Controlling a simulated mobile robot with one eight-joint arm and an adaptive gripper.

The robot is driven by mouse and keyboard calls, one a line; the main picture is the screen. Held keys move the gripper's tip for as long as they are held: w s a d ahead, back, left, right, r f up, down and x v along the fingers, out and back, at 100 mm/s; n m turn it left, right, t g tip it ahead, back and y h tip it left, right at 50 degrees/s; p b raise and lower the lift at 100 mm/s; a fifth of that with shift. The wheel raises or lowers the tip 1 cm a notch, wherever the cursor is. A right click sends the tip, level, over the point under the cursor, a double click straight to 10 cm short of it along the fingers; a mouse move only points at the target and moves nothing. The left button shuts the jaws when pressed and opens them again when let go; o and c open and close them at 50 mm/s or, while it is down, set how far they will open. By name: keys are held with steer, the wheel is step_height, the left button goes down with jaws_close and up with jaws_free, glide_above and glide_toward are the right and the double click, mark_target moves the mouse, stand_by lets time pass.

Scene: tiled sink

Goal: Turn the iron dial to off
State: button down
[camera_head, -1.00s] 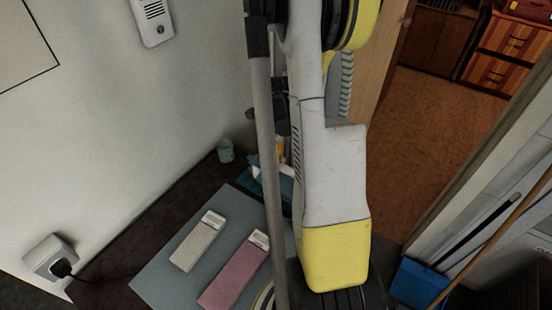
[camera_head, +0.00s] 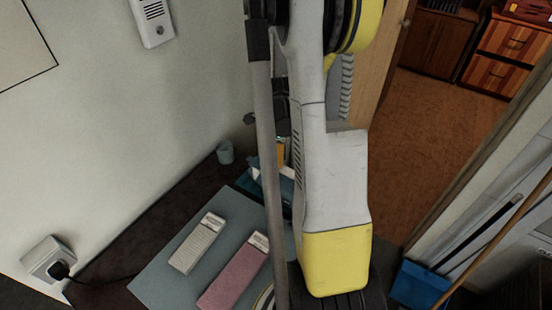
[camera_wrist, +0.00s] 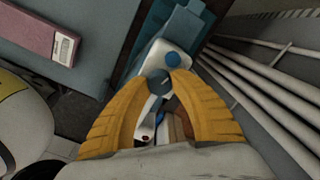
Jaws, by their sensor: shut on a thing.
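In the wrist view, the iron (camera_wrist: 180,62) is white and blue, with a round blue button near its far end. Its dial (camera_wrist: 158,81) is a round dark grey knob with a small pale mark. My gripper (camera_wrist: 160,83) has its two yellow fingertips closed on the dial, one on each side. The fingers hide part of the iron's body between them. In the head view my arm covers the gripper and the dial. A blue and white thing, likely part of the iron, shows beside the arm.
A grey board (camera_head: 165,262) carries a pale packet (camera_head: 198,243) and a pink packet (camera_head: 235,272), left of my arm. A small cup (camera_head: 225,152) stands by the wall. A plugged socket (camera_head: 46,262) is at lower left. White rails (camera_wrist: 265,90) run close right of the iron.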

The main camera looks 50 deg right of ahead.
steer(key=c, duration=1.1)
jaws_free()
steer(key=shift+o, duration=0.2)
step_height(320, 180, up, 12)
